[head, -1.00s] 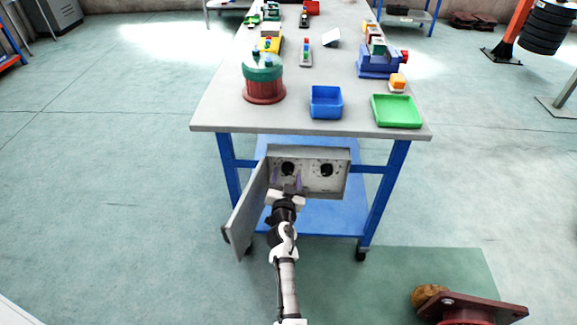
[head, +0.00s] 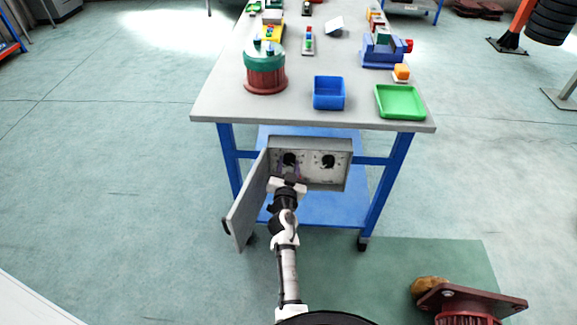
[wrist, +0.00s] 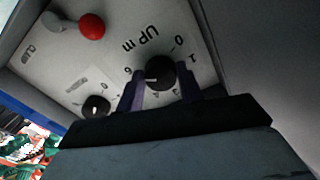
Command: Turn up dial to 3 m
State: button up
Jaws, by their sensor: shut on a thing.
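A grey control box (head: 340,182) with its door (head: 246,205) swung open to the left hangs under the front of the table. Two black dials show on its face, a left one (head: 289,159) and a right one (head: 328,162). My gripper (head: 288,177) is at the left dial. In the wrist view my gripper (wrist: 161,90) has its purple fingers on both sides of the "UP m" dial (wrist: 161,72), shut on it. The panel lettering appears upside down. The dial's white mark points left in that view; the nearby numbers are partly hidden, so the exact setting is unclear.
In the wrist view, a smaller black dial (wrist: 96,106) and a red ball knob (wrist: 91,26) are on the panel. The table (head: 290,115) above holds a blue bin (head: 328,94) and a green tray (head: 400,102). The open door stands close left of my arm.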

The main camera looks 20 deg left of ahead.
jog(key=shift+n, duration=0.4)
jog(key=n+b, duration=0.1)
jog(key=n, duration=0.3)
jog(key=shift+d+n, duration=0.1)
jog(key=shift+n, duration=0.2)
jog(key=n, duration=0.6)
jog(key=shift+r, duration=0.15)
jog(key=n+p, duration=0.1)
jog(key=n, duration=0.5)
jog(key=shift+w+d+r+n, duration=0.1)
jog(key=shift+n, duration=0.2)
jog(key=n+p, duration=0.1)
jog(key=n, duration=0.4)
jog(key=shift+r+n, duration=0.1)
jog(key=shift+n, duration=0.3)
jog(key=o, duration=1)
